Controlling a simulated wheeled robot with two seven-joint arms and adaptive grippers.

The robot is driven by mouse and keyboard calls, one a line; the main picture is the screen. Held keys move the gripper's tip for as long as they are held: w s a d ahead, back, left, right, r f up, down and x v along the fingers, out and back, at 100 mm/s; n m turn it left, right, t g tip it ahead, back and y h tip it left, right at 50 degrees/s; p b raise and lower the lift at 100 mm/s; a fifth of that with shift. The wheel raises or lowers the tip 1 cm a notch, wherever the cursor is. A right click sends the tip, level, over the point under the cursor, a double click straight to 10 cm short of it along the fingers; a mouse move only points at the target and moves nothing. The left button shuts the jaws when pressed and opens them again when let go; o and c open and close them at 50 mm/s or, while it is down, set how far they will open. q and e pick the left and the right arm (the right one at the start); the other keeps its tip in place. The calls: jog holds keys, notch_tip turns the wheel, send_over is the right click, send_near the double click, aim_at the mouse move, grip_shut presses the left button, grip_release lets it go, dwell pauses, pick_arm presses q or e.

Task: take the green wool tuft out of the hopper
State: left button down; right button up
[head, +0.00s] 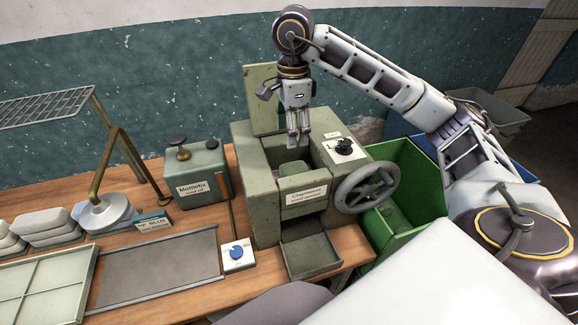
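The grey-green machine (262,215) stands at the right end of the bench. The open hopper (278,155) is in its top, with a raised lid (262,100) behind. My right gripper (299,142) points straight down over the hopper, its fingertips at about the opening. Its two fingers are close together, and I cannot tell whether they are shut or hold anything. I cannot make out a green wool tuft; the hopper's inside is shadowed and partly hidden by the gripper and the machine's front. My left gripper is not in view.
A handwheel (366,187) and a black knob (344,146) sit on the machine's right side. An open drawer (311,256) juts out at its front. A green bin (408,165) stands to the right.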

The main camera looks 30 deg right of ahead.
aim_at(294, 166)
jog(key=shift+s+f, duration=0.2)
jog(key=shift+f, duration=4.05)
jog(key=shift+d+f+p, duration=0.2)
jog(key=shift+f+p, duration=0.55)
jog(key=shift+f, duration=1.85)
